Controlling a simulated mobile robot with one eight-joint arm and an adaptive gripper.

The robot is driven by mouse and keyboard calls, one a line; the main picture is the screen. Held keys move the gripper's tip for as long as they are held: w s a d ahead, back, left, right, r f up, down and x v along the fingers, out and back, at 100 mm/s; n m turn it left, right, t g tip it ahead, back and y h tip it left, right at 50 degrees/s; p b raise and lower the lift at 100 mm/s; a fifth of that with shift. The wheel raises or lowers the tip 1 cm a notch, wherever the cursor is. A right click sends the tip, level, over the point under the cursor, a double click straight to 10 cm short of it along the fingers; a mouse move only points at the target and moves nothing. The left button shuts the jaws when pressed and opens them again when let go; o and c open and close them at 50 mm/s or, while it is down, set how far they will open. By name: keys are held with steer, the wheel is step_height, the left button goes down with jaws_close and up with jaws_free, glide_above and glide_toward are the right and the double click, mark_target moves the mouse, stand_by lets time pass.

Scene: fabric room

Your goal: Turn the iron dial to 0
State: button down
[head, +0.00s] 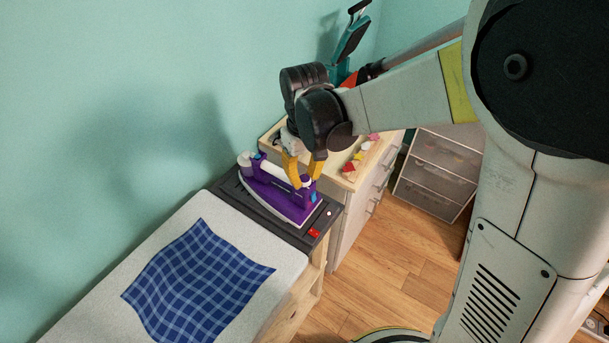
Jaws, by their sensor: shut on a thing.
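A purple and white iron (277,199) stands on the dark iron rest (223,187) at the end of the ironing board. My gripper (300,181) has yellow fingers and reaches down from above onto the top of the iron, near its handle. The fingers are closed on a part of the iron there. The dial and its markings are too small and too covered by the fingers to make out, so its setting cannot be read.
A blue checked cloth (197,283) lies on the pale ironing board (92,290). A drawer cabinet (352,205) with small coloured items on top stands behind the board. Grey drawers (437,170) stand farther right. Wooden floor (398,263) is open at the right.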

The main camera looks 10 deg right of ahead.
mark_target(304, 178)
steer(key=n, duration=1.3)
steer(key=shift+n, duration=0.4)
stand_by(0.3)
steer(key=c, duration=1.1)
jaws_free()
steer(key=shift+o, duration=0.2)
step_height(304, 178, up, 12)
